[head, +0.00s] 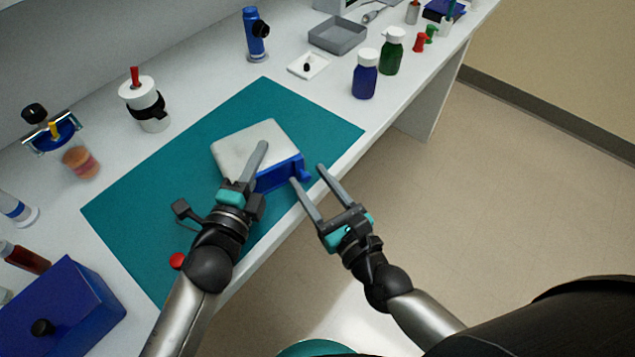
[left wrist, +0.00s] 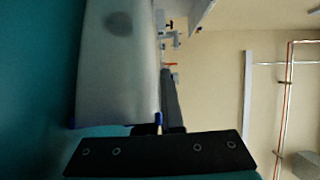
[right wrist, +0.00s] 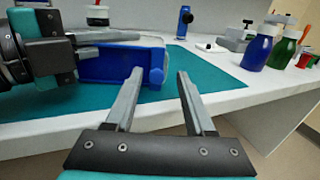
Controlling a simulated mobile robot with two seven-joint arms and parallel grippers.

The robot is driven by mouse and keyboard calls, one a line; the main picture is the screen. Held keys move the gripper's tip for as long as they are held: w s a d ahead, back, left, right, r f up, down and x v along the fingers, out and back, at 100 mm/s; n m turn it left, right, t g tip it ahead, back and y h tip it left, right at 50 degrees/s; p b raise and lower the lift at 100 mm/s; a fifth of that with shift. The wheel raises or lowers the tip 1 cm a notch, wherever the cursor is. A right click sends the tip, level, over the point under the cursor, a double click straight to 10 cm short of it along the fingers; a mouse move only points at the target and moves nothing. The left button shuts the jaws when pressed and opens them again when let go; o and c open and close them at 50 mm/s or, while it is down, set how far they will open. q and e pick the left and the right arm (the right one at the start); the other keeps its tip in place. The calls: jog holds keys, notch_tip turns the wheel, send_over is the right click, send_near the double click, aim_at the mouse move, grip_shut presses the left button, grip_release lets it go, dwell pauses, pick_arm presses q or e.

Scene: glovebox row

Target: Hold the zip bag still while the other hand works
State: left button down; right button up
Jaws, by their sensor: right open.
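The zip bag (head: 245,143) is a pale grey-white, puffed pouch with a blue front edge and a small blue tab at its right end. It lies on the teal mat; its pale side also shows in the left wrist view (left wrist: 115,65). My left gripper (head: 258,160) is at the bag's front edge, its fingers close together with blue edge between them; one finger is largely hidden. My right gripper (head: 310,175) is open and empty, just right of the blue tab. In the right wrist view the blue edge (right wrist: 110,66) lies beyond its fingers.
The teal mat (head: 120,215) is clear around the bag. A blue bottle (head: 365,78), green bottle (head: 391,55) and grey tray (head: 337,35) stand at upper right. A blue box (head: 65,310) and jars (head: 80,160) stand left. The bench's front edge runs beneath my grippers.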

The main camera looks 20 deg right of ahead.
jog(key=v, duration=1.2)
pick_arm(q)
jog(key=shift+c, duration=1.8)
grip_release()
jog(key=shift+o, duration=0.4)
jog(key=shift+o, duration=1.4)
